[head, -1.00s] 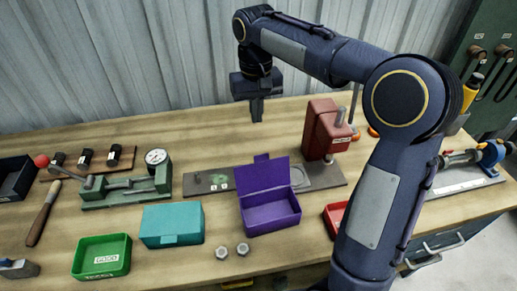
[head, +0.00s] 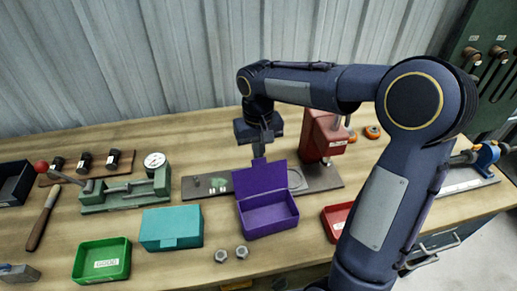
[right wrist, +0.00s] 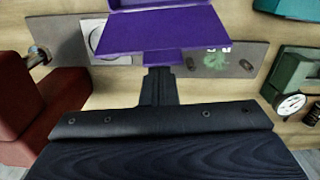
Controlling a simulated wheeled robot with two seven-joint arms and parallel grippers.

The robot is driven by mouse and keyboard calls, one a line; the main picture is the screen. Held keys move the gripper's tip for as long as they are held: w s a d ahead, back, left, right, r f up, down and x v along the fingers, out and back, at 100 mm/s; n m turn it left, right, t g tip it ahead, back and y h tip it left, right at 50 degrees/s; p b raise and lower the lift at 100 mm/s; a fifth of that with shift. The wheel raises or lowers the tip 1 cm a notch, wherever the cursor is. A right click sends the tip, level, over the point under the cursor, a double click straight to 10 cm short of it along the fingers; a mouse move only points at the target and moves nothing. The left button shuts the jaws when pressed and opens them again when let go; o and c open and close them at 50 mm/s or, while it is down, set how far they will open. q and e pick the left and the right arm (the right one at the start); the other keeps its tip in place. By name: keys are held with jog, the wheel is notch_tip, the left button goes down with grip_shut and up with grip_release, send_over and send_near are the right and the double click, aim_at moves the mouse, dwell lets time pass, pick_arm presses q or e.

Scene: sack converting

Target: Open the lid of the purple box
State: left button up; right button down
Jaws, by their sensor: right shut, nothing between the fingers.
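The purple box (head: 270,222) stands on the workbench with its lid (head: 262,178) open, raised and leaning back, its tab at the top edge. The inside of the box is visible and looks empty. My right gripper (head: 258,150) is shut and empty, pointing down just behind the lid's tab. In the right wrist view its closed fingers (right wrist: 161,74) are right at the lid's tab (right wrist: 163,58); I cannot tell whether they touch. My left gripper is in neither view.
A teal box (head: 172,230) and a green tray (head: 101,260) stand to the left. Two nuts (head: 231,254) lie in front. A red block-shaped device (head: 322,135) stands behind right, and a red tray (head: 337,220) to the right. A grey plate (head: 212,185) lies behind the box.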

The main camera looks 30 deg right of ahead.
aim_at(261, 166)
jog(key=s+b, duration=0.1)
jog(key=s+r+t+b, duration=0.1)
jog(key=s, duration=0.1)
jog(key=shift+a, duration=0.2)
jog(key=shift+w, duration=0.2)
dwell(0.4)
